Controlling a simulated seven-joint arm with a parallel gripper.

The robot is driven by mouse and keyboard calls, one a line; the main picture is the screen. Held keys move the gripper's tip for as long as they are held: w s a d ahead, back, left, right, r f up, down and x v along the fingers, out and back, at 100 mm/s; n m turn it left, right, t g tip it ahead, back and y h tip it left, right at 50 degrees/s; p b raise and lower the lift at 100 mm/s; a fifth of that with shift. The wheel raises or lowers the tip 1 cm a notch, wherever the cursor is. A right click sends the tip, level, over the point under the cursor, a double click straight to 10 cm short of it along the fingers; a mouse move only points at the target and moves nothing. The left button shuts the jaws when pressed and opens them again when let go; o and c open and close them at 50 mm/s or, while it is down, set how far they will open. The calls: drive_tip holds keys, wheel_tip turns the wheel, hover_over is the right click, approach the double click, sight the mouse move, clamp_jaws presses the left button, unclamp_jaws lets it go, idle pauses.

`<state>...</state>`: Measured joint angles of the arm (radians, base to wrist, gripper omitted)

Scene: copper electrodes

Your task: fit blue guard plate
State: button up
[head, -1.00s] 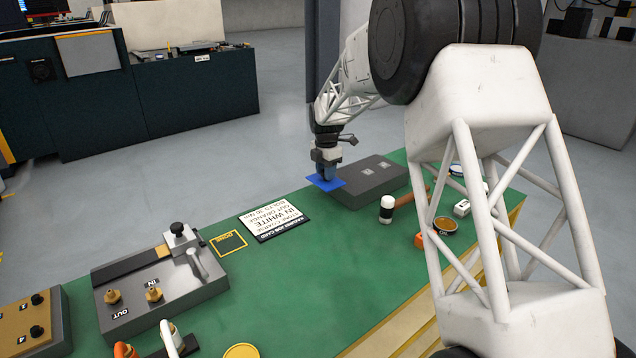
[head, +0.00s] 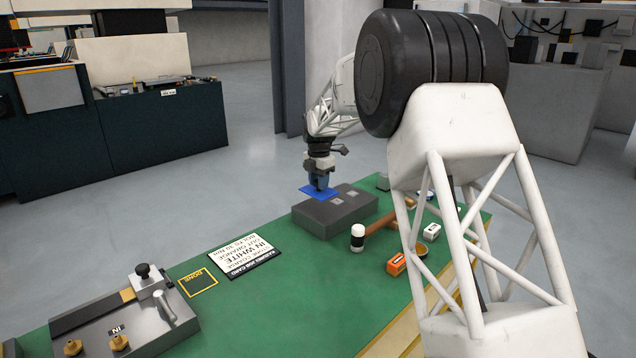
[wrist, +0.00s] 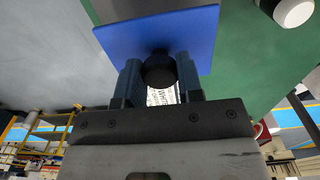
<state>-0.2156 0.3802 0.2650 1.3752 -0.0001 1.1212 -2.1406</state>
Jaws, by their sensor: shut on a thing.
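The blue guard plate (head: 318,193) is a flat blue sheet in my gripper (head: 319,184), close above the dark grey block (head: 318,222) at the far end of the green bench. In the wrist view the blue plate (wrist: 160,32) lies across the fingertips, and a round black knob (wrist: 160,70) sits between the two fingers. My gripper (wrist: 159,78) is shut on this knob. I cannot tell whether the plate touches the block. Two small light squares, one of them the right square (head: 350,194), show on the block's top.
A job card (head: 245,256), a yellow DONE outline (head: 198,282) and a grey fixture (head: 165,318) lie nearer. Bench between card and hammer is clear.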

drive_tip(key=shift+f, duration=0.2)
drive_tip(key=shift+f, duration=2.7)
drive_tip(key=shift+f, duration=0.75)
drive_tip(key=o, duration=1)
drive_tip(key=shift+o, duration=0.2)
drive_tip(key=shift+r, duration=0.15)
drive_tip(key=shift+r, duration=2.35)
drive_tip(key=shift+r, duration=0.1)
